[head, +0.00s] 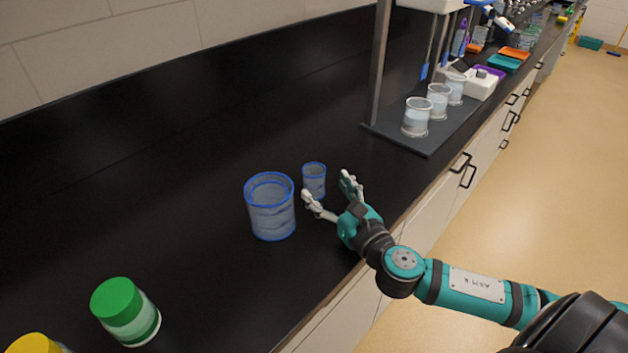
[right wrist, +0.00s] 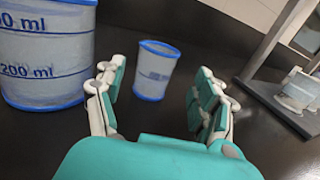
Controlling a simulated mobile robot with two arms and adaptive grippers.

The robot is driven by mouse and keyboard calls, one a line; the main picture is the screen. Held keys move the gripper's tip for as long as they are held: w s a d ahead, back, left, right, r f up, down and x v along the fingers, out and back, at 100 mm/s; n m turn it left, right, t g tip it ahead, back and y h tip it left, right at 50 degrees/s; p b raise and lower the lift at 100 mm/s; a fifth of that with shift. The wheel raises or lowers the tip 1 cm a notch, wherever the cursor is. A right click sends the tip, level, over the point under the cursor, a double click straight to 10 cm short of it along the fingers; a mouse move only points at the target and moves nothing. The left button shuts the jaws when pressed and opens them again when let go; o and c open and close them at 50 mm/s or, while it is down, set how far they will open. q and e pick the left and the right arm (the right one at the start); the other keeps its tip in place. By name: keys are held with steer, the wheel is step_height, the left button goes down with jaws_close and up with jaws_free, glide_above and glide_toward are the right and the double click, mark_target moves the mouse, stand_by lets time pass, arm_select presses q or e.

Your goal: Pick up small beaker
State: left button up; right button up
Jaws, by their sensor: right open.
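The small beaker (head: 314,181) is clear with blue rims and stands upright on the black bench, just right of and behind a larger beaker. My right gripper (head: 328,194) is open and empty, with its fingers pointing at the small beaker from the front right. In the right wrist view the small beaker (right wrist: 155,71) stands beyond the two fingertips (right wrist: 160,85), between them in the picture and nearer the left finger. It looks clear of both fingers. My left gripper is not in view.
The large blue-rimmed beaker (head: 270,210) stands close left of the small one; it also shows in the right wrist view (right wrist: 45,60). A green-lidded jar (head: 127,312) is at the front left. A stand with several beakers (head: 416,118) is at the back right. The bench behind is clear.

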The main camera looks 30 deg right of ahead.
mark_target(320, 182)
steer(key=w, duration=0.2)
steer(key=w+p, duration=0.1)
steer(key=w, duration=0.2)
steer(key=shift+w+a+r, duration=0.2)
steer(key=shift+w+a, duration=0.05)
steer(key=shift+w, duration=0.1)
steer(key=c, duration=1)
